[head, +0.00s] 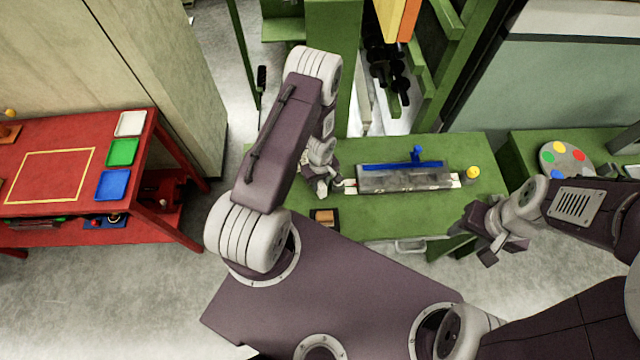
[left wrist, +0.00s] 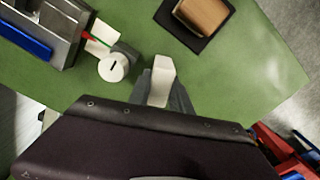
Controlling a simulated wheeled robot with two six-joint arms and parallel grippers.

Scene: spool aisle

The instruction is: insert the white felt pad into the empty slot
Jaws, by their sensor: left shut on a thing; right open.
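My left gripper (head: 322,187) is over the green bench, just left of a long grey metal fixture (head: 405,180). In the left wrist view my left gripper (left wrist: 160,98) is shut, its dark fingers on either side of a pale block, apparently the white felt pad (left wrist: 161,75). The pad is hard to make out in the head view. The fixture (left wrist: 62,20) is at upper left in the wrist view, apart from the pad. I cannot clearly make out the empty slot. My right gripper (head: 497,243) is open and empty, off the bench's front right.
A white disc with a dark slit (left wrist: 113,68) is beside the fixture's end. A blue bar (head: 400,166) lies along the fixture. A yellow knob (head: 473,172) stands right. A brown block (head: 324,216) sits on a black tray. A red table (head: 60,165) stands left.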

